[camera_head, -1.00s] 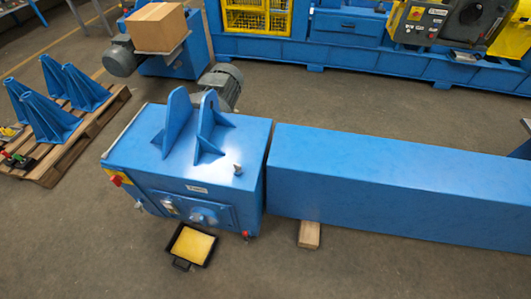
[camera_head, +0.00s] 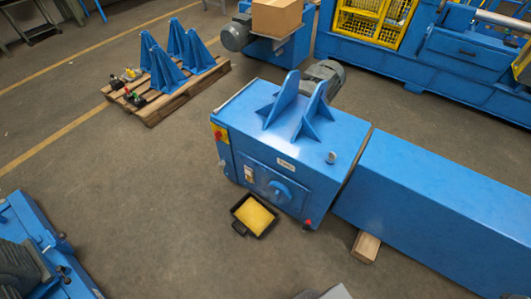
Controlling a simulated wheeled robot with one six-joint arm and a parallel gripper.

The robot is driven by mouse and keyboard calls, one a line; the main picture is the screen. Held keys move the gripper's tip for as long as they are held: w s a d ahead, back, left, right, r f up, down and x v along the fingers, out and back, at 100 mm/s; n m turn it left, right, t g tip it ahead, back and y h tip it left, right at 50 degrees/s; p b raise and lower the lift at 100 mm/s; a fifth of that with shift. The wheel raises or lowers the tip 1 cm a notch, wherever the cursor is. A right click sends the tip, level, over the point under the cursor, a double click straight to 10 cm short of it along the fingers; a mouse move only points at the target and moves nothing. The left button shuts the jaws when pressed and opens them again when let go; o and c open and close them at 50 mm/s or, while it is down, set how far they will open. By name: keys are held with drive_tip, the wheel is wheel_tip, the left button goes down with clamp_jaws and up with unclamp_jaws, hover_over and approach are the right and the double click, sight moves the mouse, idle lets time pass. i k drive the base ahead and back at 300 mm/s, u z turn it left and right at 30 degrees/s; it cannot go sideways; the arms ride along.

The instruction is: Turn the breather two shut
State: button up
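A blue drive housing (camera_head: 290,175) stands on the floor in the middle of the head view. A small grey cap (camera_head: 331,157) sits upright on its top near the right edge; it may be a breather, but I see no label on it. It is too small to tell whether it is open or shut. A small red fitting (camera_head: 308,223) shows at the lower right of the housing's front. I cannot tell which part is breather two. My gripper is not in view.
A black tray with a yellow pad (camera_head: 254,216) lies on the floor before the housing. A long blue cover (camera_head: 440,205) runs off to the right, with a wood block (camera_head: 366,246) under it. A pallet (camera_head: 155,108) with blue brackets stands back left. Blue machinery (camera_head: 35,240) fills the lower left.

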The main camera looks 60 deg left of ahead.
sight(332, 155)
drive_tip(key=u, duration=1.6)
drive_tip(key=i, duration=1)
